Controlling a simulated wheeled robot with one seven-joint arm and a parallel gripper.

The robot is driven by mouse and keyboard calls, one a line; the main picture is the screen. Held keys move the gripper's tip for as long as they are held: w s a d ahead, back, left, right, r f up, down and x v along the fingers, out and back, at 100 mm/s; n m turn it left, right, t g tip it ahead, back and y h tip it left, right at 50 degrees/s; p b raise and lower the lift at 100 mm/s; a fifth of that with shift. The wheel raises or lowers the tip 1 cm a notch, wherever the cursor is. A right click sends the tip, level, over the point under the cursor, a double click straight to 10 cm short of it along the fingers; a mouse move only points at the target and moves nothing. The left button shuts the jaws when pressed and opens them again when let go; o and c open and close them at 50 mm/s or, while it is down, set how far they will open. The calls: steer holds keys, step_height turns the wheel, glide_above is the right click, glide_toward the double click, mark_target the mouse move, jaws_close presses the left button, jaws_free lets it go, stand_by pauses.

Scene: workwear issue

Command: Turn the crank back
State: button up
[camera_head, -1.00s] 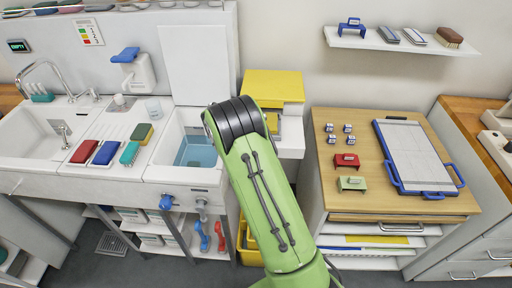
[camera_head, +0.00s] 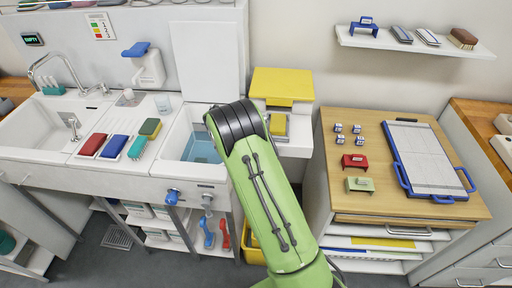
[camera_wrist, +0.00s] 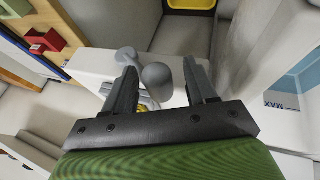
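In the wrist view a grey crank shows on a white housing (camera_wrist: 95,65). Its round grey handle (camera_wrist: 157,78) points toward the camera, and a smaller rounded grey part (camera_wrist: 127,54) lies to its upper left. My gripper (camera_wrist: 160,68) is open, with one dark finger on each side of the handle. Gaps show between the handle and both fingers, so it is not clamped. In the head view my green arm hides the crank and my gripper; a white unit with a yellow top (camera_head: 282,86) stands just beyond the arm.
In the head view a sink basin with blue water (camera_head: 203,150) lies left of my arm. A wooden-topped cabinet (camera_head: 350,205) with a blue-handled board (camera_head: 428,160) and small blocks stands to the right. In the wrist view a basin wall marked MAX (camera_wrist: 285,105) is at the right.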

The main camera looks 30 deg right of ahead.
steer(key=shift+o, duration=0.2)
steer(key=shift+w+d, duration=0.1)
steer(key=shift+w, duration=0.1)
steer(key=shift+r, duration=0.25)
steer(key=p+v, duration=0.1)
steer(key=v, duration=1.4)
steer(key=shift+s+p, duration=0.2)
steer(key=shift+p, duration=0.1)
steer(key=s+a+r+n+t+y, duration=0.1)
steer(key=s+a+r+y, duration=0.1)
steer(key=s+r, duration=0.5)
steer(key=s+a+r+n+t+y, duration=0.1)
steer(key=s+r+n+y, duration=0.1)
steer(key=s+r, duration=0.5)
steer(key=s+a+f+n+t, duration=0.1)
steer(key=s+a, duration=0.1)
steer(key=s, duration=0.6)
steer(key=s+a+f+n+t+y, duration=0.1)
steer(key=s+a+f, duration=0.1)
steer(key=s, duration=0.6)
steer(key=shift+s+a+f+n+y, duration=0.3)
steer(key=shift+s+a+n, duration=0.1)
steer(key=shift+a, duration=0.3)
